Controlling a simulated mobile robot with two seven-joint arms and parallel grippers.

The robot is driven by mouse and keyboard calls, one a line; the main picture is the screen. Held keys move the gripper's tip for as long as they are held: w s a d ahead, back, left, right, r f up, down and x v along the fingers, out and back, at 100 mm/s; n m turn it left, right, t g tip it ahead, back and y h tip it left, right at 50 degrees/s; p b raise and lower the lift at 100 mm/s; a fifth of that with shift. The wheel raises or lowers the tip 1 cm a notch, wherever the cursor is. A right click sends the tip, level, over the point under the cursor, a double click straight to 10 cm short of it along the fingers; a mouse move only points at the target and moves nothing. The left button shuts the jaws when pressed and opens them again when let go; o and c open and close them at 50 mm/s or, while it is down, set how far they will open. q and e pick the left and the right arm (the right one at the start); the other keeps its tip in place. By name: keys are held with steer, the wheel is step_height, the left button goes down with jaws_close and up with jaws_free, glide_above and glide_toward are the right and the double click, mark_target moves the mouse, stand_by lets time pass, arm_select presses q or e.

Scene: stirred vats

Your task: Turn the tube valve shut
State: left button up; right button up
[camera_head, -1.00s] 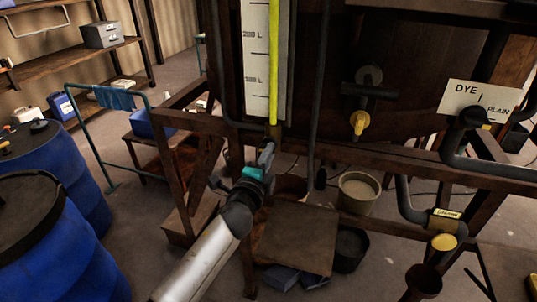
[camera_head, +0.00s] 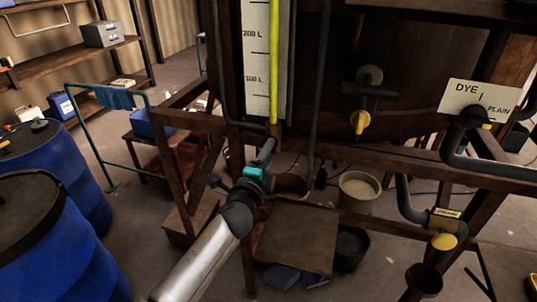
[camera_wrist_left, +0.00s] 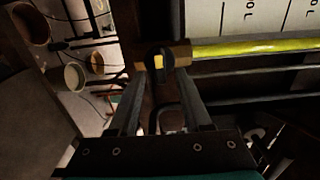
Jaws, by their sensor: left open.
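The tube valve (camera_wrist_left: 160,62) is a brass fitting with a dark handle at the lower end of the yellow-filled level tube (camera_head: 274,60). In the left wrist view it sits straight ahead, at the fingertips. In the head view the valve (camera_head: 273,131) is small and partly hidden by my gripper. My left gripper (camera_head: 268,145) reaches up to it from below. In the left wrist view its two fingers (camera_wrist_left: 160,78) are open, one on each side of the handle. I cannot tell whether they touch it. My right gripper is not in view.
A white litre scale (camera_head: 256,60) stands behind the tube on the wooden vat. A wooden beam (camera_head: 350,152) runs just below and behind the valve. A low stool (camera_head: 296,240) and a bucket (camera_head: 358,192) stand below. Blue drums (camera_head: 50,240) stand at left.

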arm_select(q)
steer(key=shift+s, duration=0.1)
steer(key=v, duration=1.5)
steer(key=shift+p, duration=0.3)
steer(key=shift+r, duration=0.1)
steer(key=s+a+f+n+g+y+b, duration=0.1)
steer(key=a+f+n+g+y+b, duration=0.15)
steer(key=f, duration=0.95)
steer(key=s+a+f+n+g+y+b, duration=0.1)
steer(key=a+f+n+g+b, duration=0.15)
steer(key=f, duration=1.05)
steer(key=s+a+f+n+g+y+b, duration=0.1)
steer(key=s+a+f+n+g, duration=0.15)
steer(key=s+f, duration=0.4)
steer(key=s+a+f+n+g+b, duration=0.1)
steer(key=s+a+f+n, duration=0.2)
steer(key=f, duration=0.7)
steer(key=s+a+f+n+g+b, duration=0.1)
steer(key=s+f+n+g, duration=0.1)
steer(key=s+f, duration=0.4)
steer(key=s+a+f+n+g+b, duration=0.1)
steer(key=s+f, duration=0.6)
steer(key=s, duration=0.7)
steer(key=s+a+f+n+g+y+b, duration=0.1)
steer(key=s+a+f+n+g+b, duration=0.1)
steer(key=s+f+n, duration=0.4)
steer(key=s+f+g+b, duration=0.1)
steer(key=s+g, duration=0.1)
steer(key=s, duration=0.2)
steer(key=shift+g, duration=0.35)
